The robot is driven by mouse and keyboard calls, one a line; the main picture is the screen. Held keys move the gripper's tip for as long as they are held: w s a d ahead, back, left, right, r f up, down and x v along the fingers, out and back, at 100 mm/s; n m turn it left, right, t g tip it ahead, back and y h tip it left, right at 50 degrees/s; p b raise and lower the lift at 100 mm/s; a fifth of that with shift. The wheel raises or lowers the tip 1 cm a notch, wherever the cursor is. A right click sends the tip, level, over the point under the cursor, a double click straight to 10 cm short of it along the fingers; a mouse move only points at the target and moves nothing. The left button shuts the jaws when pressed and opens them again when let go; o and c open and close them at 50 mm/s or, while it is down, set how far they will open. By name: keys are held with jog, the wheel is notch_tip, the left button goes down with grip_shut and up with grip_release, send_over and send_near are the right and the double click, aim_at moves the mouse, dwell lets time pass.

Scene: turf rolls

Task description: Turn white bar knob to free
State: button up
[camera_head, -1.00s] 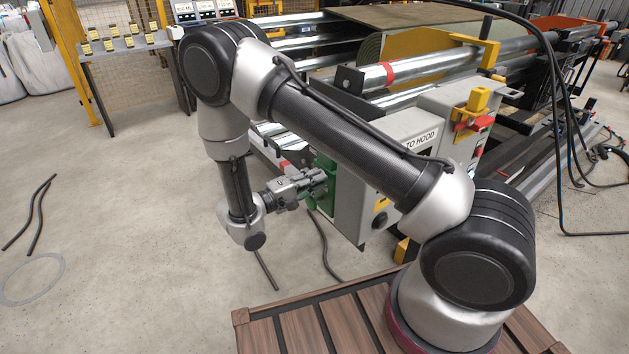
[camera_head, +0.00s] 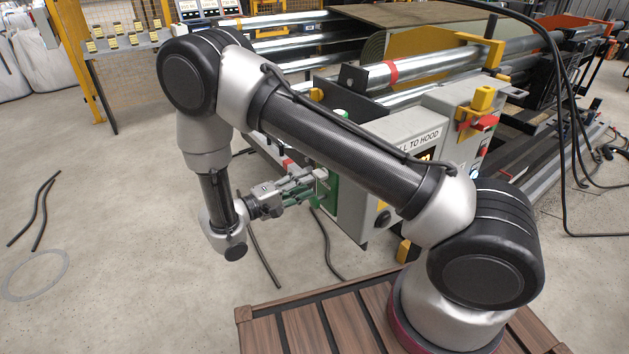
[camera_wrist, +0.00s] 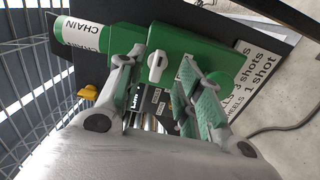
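The white bar knob (camera_wrist: 157,66) sits on the face of a green box (camera_wrist: 205,50) in the wrist view. Its bar runs roughly up and down in that picture. My gripper (camera_wrist: 160,62) is open, with one finger on the left of the knob and the green-padded finger on the right. Gaps show between the knob and both fingers, and it looks apart from them. In the head view my gripper (camera_head: 316,182) is at the green box (camera_head: 328,188), where the knob is hard to make out.
A green cylinder labelled CHAIN (camera_wrist: 82,33) adjoins the box in the wrist view. A grey control cabinet (camera_head: 360,205) with a red switch (camera_head: 484,124) stands right of my gripper. Metal rollers (camera_head: 420,66) lie behind. Black cables (camera_head: 325,243) lie on otherwise open floor.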

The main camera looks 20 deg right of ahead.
jog(key=v, duration=0.6)
jog(key=shift+a, duration=0.35)
jog(key=shift+s, duration=0.1)
